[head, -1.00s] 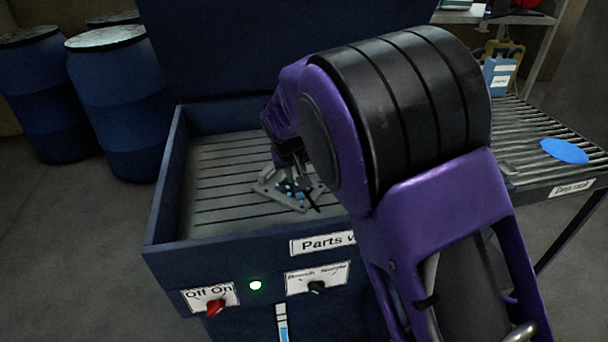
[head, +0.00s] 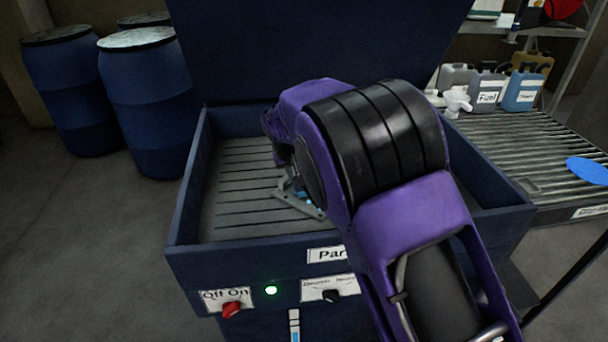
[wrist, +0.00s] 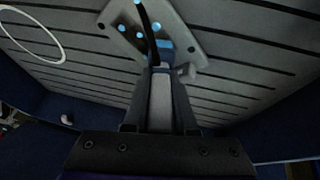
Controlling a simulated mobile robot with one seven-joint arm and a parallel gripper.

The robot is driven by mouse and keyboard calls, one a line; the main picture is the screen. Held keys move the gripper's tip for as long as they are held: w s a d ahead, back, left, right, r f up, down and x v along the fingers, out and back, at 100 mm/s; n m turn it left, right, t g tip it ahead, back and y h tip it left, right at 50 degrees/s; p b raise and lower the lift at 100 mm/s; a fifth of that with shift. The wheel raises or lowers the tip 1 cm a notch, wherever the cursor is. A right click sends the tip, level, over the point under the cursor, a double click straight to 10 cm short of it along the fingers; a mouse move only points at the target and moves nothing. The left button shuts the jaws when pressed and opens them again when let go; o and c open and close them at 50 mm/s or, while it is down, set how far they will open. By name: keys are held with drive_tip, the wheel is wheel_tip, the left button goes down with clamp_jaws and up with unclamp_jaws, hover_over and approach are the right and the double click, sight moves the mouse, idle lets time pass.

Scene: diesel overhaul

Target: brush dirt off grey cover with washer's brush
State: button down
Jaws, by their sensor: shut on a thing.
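The grey cover (head: 291,201) is a flat plate lying on the slatted floor of the blue parts washer (head: 240,259). It also shows at the top of the wrist view (wrist: 190,42), with a few holes and several bright blue spots (wrist: 122,29) on or over it. My gripper (wrist: 160,92) is shut on the brush (wrist: 160,100), whose pale grey handle lies between the fingers. A blue part and a dark curved strand at the brush's far end overlap the cover; I cannot tell whether they touch it. In the head view my arm hides the brush and part of the cover.
The washer's raised lid (head: 300,50) stands behind the basin, and its walls enclose my gripper. A green light (head: 271,290) glows beside the red Off/On knob (head: 231,309). Blue drums (head: 150,110) stand left. A roller rack with a blue disc (head: 588,170) and canisters is right.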

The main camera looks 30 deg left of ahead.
drive_tip(key=shift+a, duration=0.9)
drive_tip(key=shift+s+d+f+b, duration=0.15)
drive_tip(key=shift+d+b, duration=0.7)
drive_tip(key=shift+d, duration=1.1)
drive_tip(key=shift+s+d+r+b, duration=0.1)
drive_tip(key=shift+d+b, duration=0.7)
drive_tip(key=shift+d, duration=1.1)
drive_tip(key=shift+s+d, duration=0.15)
drive_tip(key=shift+d, duration=1.2)
wheel_tip(320, 180, up, 6)
drive_tip(key=p, duration=0.3)
drive_tip(key=shift+r+p, duration=1.15)
drive_tip(key=shift+r, duration=0.45)
